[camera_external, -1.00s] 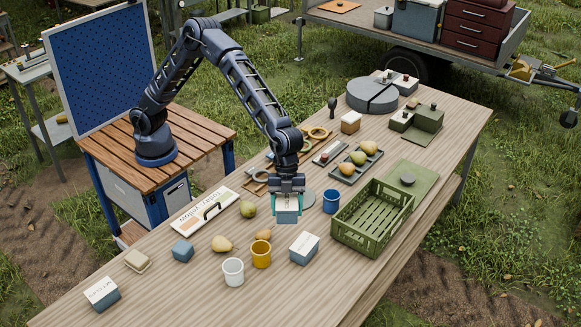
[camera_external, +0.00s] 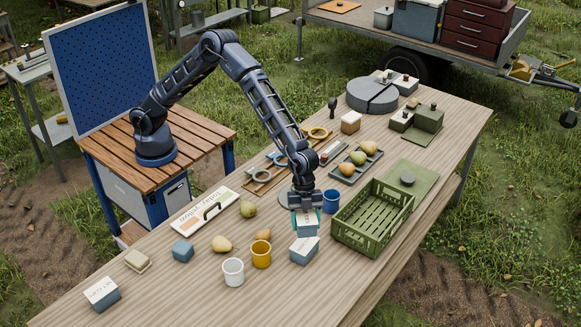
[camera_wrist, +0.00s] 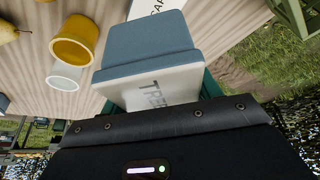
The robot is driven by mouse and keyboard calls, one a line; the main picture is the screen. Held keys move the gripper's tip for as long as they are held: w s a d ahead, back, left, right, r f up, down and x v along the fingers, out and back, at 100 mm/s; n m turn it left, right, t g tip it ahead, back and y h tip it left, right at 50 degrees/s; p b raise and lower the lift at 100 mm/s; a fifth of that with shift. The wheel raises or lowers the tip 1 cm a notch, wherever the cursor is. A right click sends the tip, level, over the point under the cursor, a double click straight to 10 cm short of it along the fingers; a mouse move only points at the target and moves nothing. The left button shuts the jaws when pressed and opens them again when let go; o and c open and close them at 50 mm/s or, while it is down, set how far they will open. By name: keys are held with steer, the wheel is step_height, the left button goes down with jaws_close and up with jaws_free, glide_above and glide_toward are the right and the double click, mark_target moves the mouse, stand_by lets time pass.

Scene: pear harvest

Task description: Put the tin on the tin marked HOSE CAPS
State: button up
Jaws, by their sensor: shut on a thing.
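My gripper (camera_external: 306,212) is shut on a blue-grey tin (camera_external: 306,226) with a pale lid. The held tin fills the middle of the wrist view (camera_wrist: 150,45), and lettering starting "TREE" shows on its pale face. A similar tin (camera_external: 304,251) with a white lettered lid stands on the table just below and in front of the held tin. I cannot tell whether the two tins touch.
An orange cup (camera_external: 261,255) and a white cup (camera_external: 233,272) stand left of the lower tin. A blue cup (camera_external: 331,202) and a green crate (camera_external: 372,218) stand close on the right. Another lettered tin (camera_external: 102,294) is at the near left. The table front is clear.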

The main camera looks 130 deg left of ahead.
mark_target(306, 247)
steer(key=shift+f, duration=3.8)
steer(key=shift+f, duration=0.15)
steer(key=o, duration=1.1)
